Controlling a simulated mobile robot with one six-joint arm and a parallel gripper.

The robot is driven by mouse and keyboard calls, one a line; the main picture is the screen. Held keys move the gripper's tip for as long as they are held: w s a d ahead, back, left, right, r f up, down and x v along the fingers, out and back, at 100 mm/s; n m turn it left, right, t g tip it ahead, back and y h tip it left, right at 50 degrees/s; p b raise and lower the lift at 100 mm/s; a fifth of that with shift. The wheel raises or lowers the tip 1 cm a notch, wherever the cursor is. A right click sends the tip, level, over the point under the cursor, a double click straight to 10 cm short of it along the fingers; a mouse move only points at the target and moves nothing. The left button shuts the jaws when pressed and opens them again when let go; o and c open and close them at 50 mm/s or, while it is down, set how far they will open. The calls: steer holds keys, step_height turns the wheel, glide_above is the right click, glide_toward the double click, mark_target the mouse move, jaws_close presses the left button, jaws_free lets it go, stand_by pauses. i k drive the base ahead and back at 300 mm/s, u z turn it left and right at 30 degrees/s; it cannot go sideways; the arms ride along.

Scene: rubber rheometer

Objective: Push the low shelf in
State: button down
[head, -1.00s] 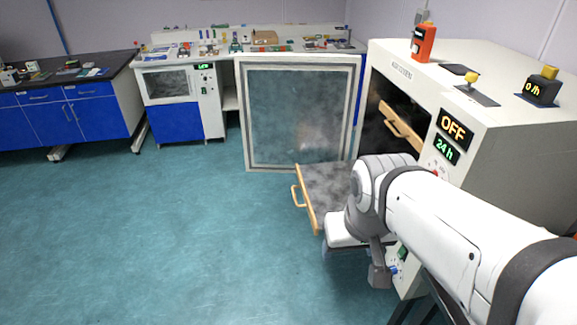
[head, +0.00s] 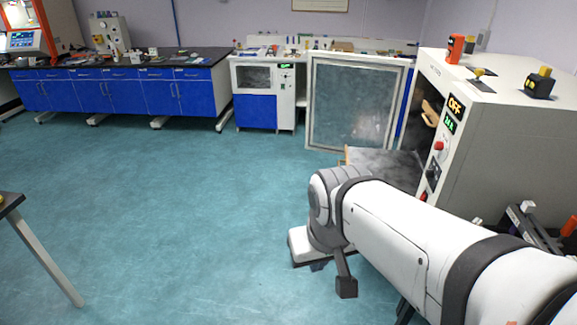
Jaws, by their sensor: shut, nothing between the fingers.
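The low shelf (head: 385,163) is a grey mottled slab with a wooden front edge, sticking out of the open cabinet oven (head: 505,135). It shows just above my arm, which hides its near part. A strip of its wooden front (head: 346,155) shows at its left end. Higher inside the oven, another wooden-handled shelf (head: 430,112) shows in part. The oven door (head: 350,105) stands wide open to the left, behind the low shelf. My arm reaches in from the lower right and bends down left of the oven. My gripper's fingers cannot be made out.
An orange device (head: 455,48) and a black box (head: 538,86) stand on the oven top. A bench with blue cupboards (head: 110,97) and a small white cabinet (head: 265,95) line the back. A table corner (head: 12,203) is at the left edge. The floor between is clear.

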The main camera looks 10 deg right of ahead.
mark_target(403, 171)
steer(key=u, duration=0.65)
steer(key=i, duration=1.65)
steer(key=z, duration=0.95)
steer(key=i, duration=0.65)
steer(key=z, duration=0.6)
